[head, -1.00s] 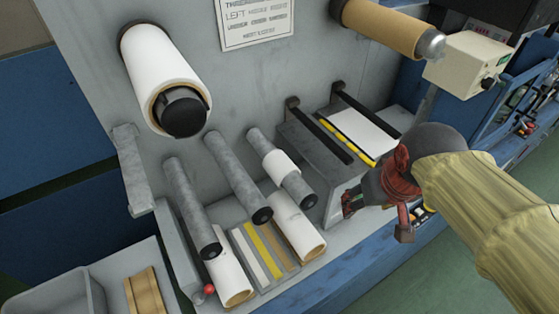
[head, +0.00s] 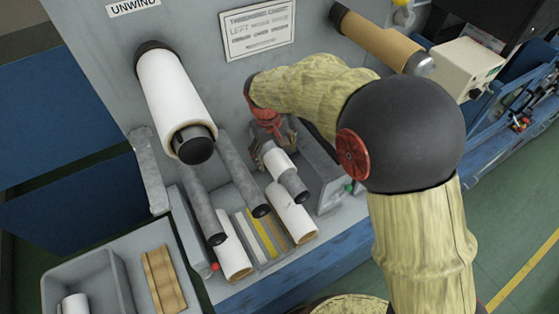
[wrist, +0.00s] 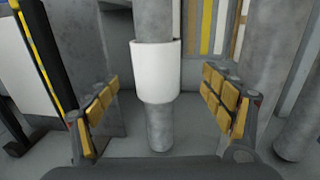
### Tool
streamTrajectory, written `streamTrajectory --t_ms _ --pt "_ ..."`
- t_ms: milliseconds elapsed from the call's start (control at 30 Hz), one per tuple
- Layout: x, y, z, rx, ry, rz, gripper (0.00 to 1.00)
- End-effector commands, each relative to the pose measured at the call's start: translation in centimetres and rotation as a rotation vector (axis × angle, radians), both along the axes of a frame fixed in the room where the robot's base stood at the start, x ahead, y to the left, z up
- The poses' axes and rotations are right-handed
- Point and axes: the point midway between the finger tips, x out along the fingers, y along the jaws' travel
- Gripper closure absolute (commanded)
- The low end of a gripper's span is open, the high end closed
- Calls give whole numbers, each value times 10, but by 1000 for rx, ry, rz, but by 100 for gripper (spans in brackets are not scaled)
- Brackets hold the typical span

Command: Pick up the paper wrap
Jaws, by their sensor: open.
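The paper wrap (head: 279,163) is a short white sleeve around the rightmost of three grey rollers in the head view. In the wrist view the wrap (wrist: 156,72) shows in the middle, with bare grey roller above and below it. My gripper (head: 268,143) is open at the wrap, coming from above and behind in the head view. In the wrist view my gripper (wrist: 158,95) has one yellow-padded finger on each side of the roller. Gaps show between the fingers and the wrap. My arm partly hides the area right of the rollers.
Two other grey rollers (head: 243,178) stick out to the left. A large white roll (head: 172,90) hangs above them, and a brown roll (head: 378,40) is at upper right. White rolls (head: 291,213) and coloured strips (head: 260,235) lie below. A grey bin (head: 108,280) stands at lower left.

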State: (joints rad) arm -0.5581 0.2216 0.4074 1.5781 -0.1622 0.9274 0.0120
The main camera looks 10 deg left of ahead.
Motion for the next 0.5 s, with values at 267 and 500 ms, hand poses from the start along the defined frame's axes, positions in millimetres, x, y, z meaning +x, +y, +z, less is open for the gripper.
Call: streamTrajectory --t_ms 267,500 --pt "2 -2 -27 -3 4 3 19" --pt "5 -12 -54 -4 5 2 19"
